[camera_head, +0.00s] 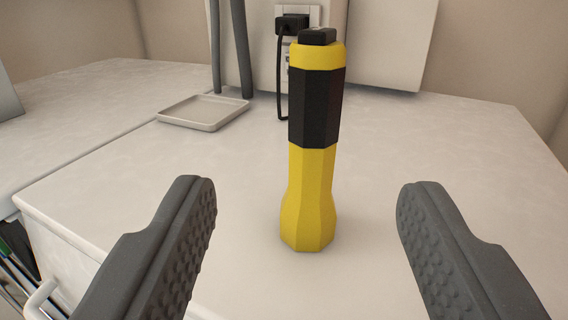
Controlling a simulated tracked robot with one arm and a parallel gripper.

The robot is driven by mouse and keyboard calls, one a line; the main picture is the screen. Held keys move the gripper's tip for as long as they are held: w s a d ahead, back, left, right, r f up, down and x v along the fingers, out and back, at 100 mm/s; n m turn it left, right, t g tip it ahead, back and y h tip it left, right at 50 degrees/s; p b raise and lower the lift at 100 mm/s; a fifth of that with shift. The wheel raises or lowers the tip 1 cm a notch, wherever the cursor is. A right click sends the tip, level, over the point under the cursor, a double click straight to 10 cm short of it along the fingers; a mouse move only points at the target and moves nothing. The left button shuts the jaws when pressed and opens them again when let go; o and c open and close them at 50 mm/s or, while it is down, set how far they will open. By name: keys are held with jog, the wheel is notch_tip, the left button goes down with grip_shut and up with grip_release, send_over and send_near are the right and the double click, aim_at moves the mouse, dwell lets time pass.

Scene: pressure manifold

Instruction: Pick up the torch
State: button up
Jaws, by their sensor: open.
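The torch (312,195) stands upright on the white worktop (130,190). It is yellow with a black band around its upper half and a black piece on top. My gripper (306,205) is open, with one dark grey textured finger at the lower left and the other at the lower right. The torch shows between the two fingers, with a clear gap on each side. Neither finger appears to touch it. How far ahead of the fingertips it stands is hard to tell.
A shallow light tray (204,112) lies behind the torch to the left. Two grey pipes (240,50) rise beside it. A black plug (291,24) with a hanging cable sits in a wall socket behind the torch. The worktop to the right is clear.

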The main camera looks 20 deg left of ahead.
aim_at(317, 109)
jog(key=x, duration=0.6)
jog(key=shift+s, duration=0.1)
jog(key=shift+d+b+x, duration=0.2)
jog(key=shift+b+x, duration=0.2)
jog(key=shift+x, duration=1.2)
jog(key=shift+d+b+x, duration=0.2)
jog(key=shift+b+x, duration=0.15)
jog(key=shift+x, duration=1.25)
grip_shut()
